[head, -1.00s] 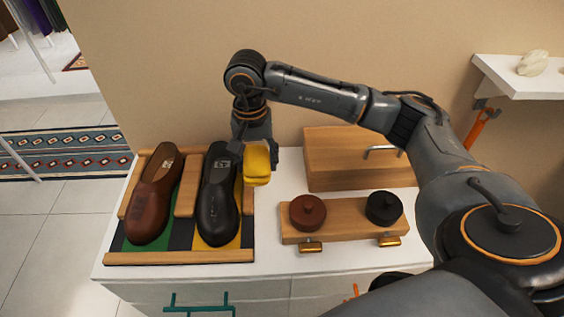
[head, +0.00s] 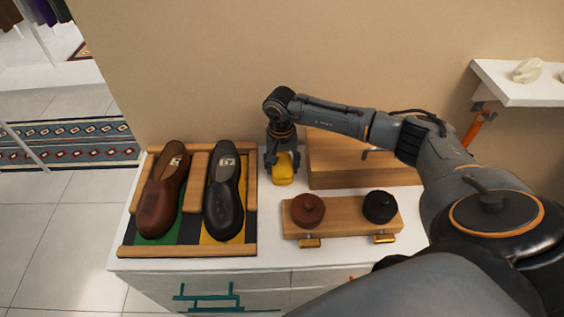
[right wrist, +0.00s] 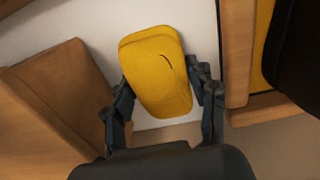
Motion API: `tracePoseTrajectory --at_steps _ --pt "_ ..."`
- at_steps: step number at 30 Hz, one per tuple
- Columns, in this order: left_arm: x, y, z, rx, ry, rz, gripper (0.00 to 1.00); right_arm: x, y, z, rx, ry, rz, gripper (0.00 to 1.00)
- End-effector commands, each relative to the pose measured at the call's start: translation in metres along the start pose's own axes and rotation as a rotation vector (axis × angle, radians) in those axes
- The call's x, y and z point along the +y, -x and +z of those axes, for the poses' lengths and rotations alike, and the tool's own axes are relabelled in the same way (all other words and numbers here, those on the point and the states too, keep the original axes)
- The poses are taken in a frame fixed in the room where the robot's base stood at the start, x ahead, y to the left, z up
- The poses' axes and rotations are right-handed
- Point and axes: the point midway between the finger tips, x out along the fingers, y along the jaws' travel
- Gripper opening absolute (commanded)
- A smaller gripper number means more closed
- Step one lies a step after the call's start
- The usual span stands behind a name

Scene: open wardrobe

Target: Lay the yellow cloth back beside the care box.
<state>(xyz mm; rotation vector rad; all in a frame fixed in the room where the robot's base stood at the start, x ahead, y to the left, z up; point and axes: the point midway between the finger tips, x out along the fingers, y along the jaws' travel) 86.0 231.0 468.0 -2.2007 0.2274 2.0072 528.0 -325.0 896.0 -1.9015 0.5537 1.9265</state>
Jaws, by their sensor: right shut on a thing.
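The yellow cloth (head: 283,172) is a folded pad between the shoe tray and the wooden care box (head: 345,150). My right gripper (head: 282,160) points down and is shut on the cloth. In the right wrist view the cloth (right wrist: 155,72) sits between the two fingers (right wrist: 168,92), over the white top. There the care box (right wrist: 62,85) is on the left, apart from the cloth. I cannot tell whether the cloth touches the white surface. My left gripper is not in view.
The shoe tray (head: 190,252) holds a brown shoe (head: 160,200) and a black shoe (head: 223,195) left of the gripper. A wooden block (head: 342,225) with brown (head: 308,209) and black (head: 380,206) round tins stands in front of the care box. The white cabinet top (head: 268,240) is bare between tray and block.

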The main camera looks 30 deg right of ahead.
Motion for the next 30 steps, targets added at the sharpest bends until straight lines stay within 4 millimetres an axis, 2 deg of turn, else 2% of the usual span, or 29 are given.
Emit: tracePoseTrajectory --at_steps 8,9,12,23,25,26,30 --pt "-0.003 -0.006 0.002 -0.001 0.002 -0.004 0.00 0.000 -0.004 0.000 0.000 0.000 -0.001 0.32" --pt "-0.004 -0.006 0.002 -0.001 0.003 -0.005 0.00 -0.001 -0.004 0.000 0.000 0.000 -0.001 0.59" --pt "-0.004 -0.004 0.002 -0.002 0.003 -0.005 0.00 0.000 -0.003 0.000 0.000 0.000 -0.001 0.79" --pt "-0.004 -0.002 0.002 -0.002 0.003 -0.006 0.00 0.000 -0.001 0.000 0.000 0.000 -0.001 0.79" --pt "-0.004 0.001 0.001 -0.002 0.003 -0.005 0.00 0.000 0.003 0.000 0.000 0.000 -0.001 0.79" --pt "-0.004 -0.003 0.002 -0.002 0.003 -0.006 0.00 -0.001 0.005 -0.001 0.002 0.000 -0.002 0.79" --pt "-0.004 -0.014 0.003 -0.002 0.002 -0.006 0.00 -0.001 0.028 -0.002 0.006 0.000 -0.003 0.79"
